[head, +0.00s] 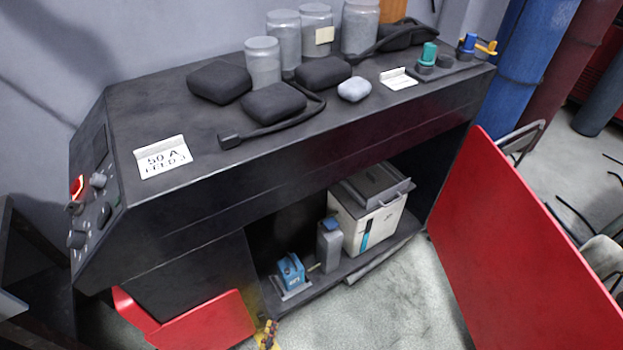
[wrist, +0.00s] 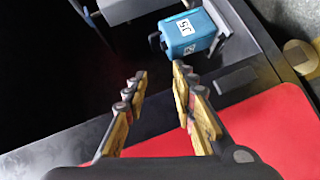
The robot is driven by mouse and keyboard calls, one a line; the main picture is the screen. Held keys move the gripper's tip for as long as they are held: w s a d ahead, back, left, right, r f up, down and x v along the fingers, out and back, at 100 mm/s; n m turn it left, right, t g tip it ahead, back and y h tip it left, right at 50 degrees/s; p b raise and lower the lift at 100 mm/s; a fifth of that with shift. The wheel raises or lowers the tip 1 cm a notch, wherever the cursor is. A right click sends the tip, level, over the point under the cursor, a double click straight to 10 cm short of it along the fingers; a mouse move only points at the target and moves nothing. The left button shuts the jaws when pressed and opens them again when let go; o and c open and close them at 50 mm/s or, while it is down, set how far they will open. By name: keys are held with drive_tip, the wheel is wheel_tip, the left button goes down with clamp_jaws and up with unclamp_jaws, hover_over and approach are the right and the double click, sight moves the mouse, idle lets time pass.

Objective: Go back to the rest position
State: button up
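My gripper (wrist: 160,80) shows in the wrist view with its two yellow-padded fingers apart and nothing between them. Beyond the fingertips is a small blue box with white labels (wrist: 187,36), set in a grey bracket, and it is apart from the fingers. In the head view the blue box (head: 291,270) stands on the low shelf of the black bench (head: 200,222). A yellow part of my gripper (head: 268,335) shows at the bottom edge there, in front of the shelf; most of it is out of frame.
A red panel (head: 205,322) is low at the bench's front left, and a large red panel (head: 520,245) stands at the right. A white box (head: 372,215) and a grey container (head: 329,246) share the shelf. Jars (head: 263,62) and black pouches (head: 272,103) crowd the bench top. Floor (head: 400,300) is clear between the panels.

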drive_tip(key=s+f+m+g+y, duration=0.2)
drive_tip(key=s+f+g, duration=0.35)
drive_tip(key=f, duration=0.55)
drive_tip(key=s+a+g, duration=0.4)
drive_tip(key=s+g, duration=0.1)
drive_tip(key=s, duration=0.2)
drive_tip(key=s+a+r+m+g+y+p, duration=0.1)
drive_tip(key=a+r+g, duration=0.15)
drive_tip(key=r, duration=0.95)
drive_tip(key=a+r+m+g, duration=0.2)
drive_tip(key=r+g, duration=0.2)
drive_tip(key=r, duration=0.9)
drive_tip(key=w+d+r, duration=0.2)
drive_tip(key=d+r, duration=0.2)
drive_tip(key=r, duration=0.5)
drive_tip(key=w+d+r+m, duration=0.1)
drive_tip(key=w+d+r, duration=0.1)
drive_tip(key=d+r, duration=0.5)
drive_tip(key=w+d+r, duration=0.1)
drive_tip(key=d+r, duration=0.1)
drive_tip(key=r, duration=0.9)
drive_tip(key=d+r+m+t+p, duration=0.3)
drive_tip(key=d+r+m+t, duration=0.3)
drive_tip(key=d+r, duration=2.2)
drive_tip(key=shift+s+d+r+m+t, duration=0.25)
drive_tip(key=shift+d+r+m+t, duration=0.2)
drive_tip(key=shift+r, duration=0.3)
